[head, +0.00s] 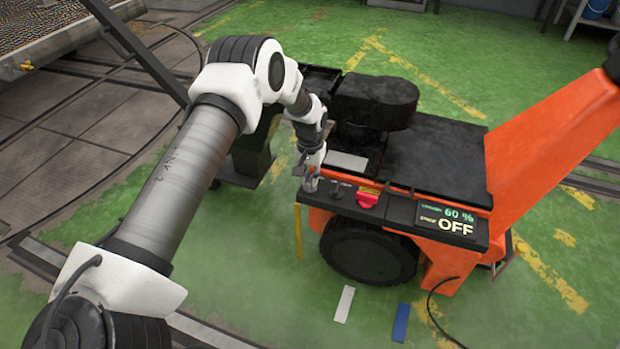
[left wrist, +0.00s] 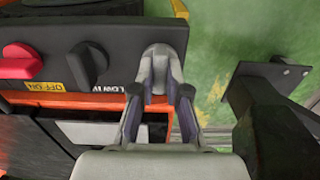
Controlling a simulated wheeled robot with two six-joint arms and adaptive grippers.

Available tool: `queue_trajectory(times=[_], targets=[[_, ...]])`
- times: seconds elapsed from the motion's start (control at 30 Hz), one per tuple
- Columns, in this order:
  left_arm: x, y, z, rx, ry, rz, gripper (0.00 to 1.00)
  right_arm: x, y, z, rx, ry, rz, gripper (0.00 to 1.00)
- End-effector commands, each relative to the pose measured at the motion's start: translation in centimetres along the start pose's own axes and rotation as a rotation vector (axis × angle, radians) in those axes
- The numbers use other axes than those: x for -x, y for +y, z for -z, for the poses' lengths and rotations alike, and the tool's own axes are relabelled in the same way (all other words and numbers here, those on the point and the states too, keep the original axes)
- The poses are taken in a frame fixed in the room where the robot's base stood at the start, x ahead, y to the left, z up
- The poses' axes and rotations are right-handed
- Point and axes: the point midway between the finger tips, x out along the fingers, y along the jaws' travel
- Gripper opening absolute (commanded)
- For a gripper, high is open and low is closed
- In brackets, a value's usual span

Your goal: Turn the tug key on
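The orange tug (head: 548,150) has a dark control panel along its near edge. Its display (head: 448,221) reads 60 % and OFF. A red knob (head: 367,199) and a black knob (head: 337,188) sit on the panel. In the left wrist view, the red knob (left wrist: 20,64) has a yellow OFF ON label beside it; the black knob (left wrist: 88,62) is next to a grey rounded piece (left wrist: 157,53). My left gripper (head: 309,184) is at the panel's left end, fingers either side of the grey piece. Whether they grip it is unclear. My right gripper is out of view.
A black seat-like block (head: 372,102) rises behind the panel. A dark post with a plate (left wrist: 268,95) stands close to the right of my left gripper. A white strip (head: 344,304) and a blue strip (head: 401,322) lie on the green floor.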

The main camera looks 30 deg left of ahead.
Motion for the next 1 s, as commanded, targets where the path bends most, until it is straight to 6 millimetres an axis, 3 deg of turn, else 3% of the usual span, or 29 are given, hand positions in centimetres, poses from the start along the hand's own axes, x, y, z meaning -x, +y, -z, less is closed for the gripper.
queue_trajectory(times=[0.57,1.0], targets=[[0.0,0.0,-0.1,-0.077,-0.001,0.0,0.0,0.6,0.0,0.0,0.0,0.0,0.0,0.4],[0.1,0.0,-0.1,-0.422,-0.001,0.0,0.0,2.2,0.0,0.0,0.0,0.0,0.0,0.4]])
